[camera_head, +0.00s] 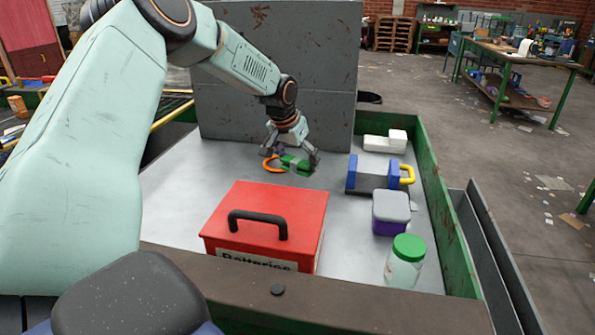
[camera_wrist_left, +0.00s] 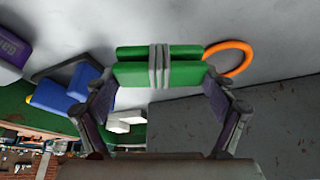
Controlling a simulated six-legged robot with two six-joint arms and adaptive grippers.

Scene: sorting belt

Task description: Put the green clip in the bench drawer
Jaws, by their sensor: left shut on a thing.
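The green clip (camera_head: 298,164) has a grey band around its middle. My left gripper (camera_head: 291,160) is shut on it, in front of the grey upright panel. In the left wrist view the clip (camera_wrist_left: 160,65) lies across between the two fingers (camera_wrist_left: 160,88). An orange ring (camera_head: 271,163) is beside the clip's end; it also shows in the left wrist view (camera_wrist_left: 232,58). I cannot tell whether the clip touches the tray surface. No bench drawer can be made out. My right gripper is not in view.
A red box (camera_head: 300,215) labelled Batteries stands in front on the grey tray. A blue and grey object (camera_head: 368,174), a grey and purple box (camera_head: 390,207), a green-lidded jar (camera_head: 407,255) and white blocks (camera_head: 380,144) line the right side. A green wall (camera_head: 432,185) edges the tray.

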